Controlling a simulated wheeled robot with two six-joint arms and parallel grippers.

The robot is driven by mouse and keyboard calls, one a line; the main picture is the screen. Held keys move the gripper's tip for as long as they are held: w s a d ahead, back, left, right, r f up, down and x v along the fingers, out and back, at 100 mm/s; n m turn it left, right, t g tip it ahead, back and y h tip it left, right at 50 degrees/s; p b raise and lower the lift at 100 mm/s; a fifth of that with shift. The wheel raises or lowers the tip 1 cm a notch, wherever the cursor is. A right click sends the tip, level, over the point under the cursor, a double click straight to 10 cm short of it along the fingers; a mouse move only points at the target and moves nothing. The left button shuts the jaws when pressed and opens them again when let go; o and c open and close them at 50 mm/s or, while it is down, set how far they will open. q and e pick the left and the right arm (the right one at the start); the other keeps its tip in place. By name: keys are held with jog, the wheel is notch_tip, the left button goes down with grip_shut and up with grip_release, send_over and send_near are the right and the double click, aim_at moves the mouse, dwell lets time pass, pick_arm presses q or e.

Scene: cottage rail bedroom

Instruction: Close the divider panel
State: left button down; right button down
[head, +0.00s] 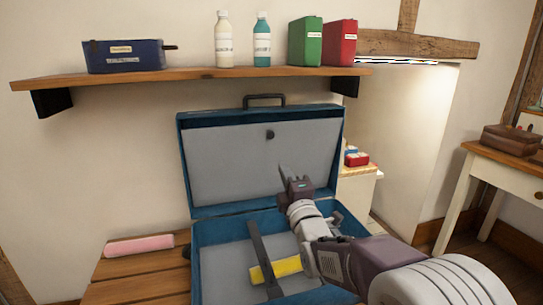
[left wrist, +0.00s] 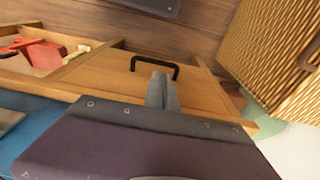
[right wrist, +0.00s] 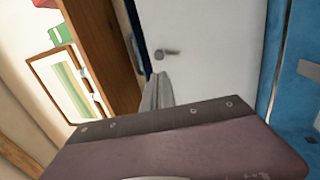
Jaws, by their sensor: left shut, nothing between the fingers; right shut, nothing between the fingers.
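A blue suitcase (head: 262,112) stands open with its lid upright. The grey divider panel (head: 225,160) lies within the lid's frame and has a small dark knob (head: 270,134). The knob also shows in the right wrist view (right wrist: 166,53). My right gripper (head: 284,172) is shut and empty, in front of the panel and below the knob; I cannot tell whether it touches the panel. My left gripper (left wrist: 161,92) is shut and empty over light wooden furniture with a black handle (left wrist: 154,68). It is out of the head view.
The case's base holds a dark strap (head: 262,252) and a yellow roll (head: 282,267). A wall shelf (head: 190,76) above carries bottles, boxes and a blue case. A pink roll (head: 139,245) lies on the slatted bench (head: 140,271) at left. A side table (head: 492,170) stands at right.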

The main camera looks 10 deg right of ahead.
jog(key=p, duration=0.3)
send_near(270, 137)
jog(key=b+x, duration=0.1)
jog(key=x, duration=0.6)
jog(key=shift+s, duration=0.1)
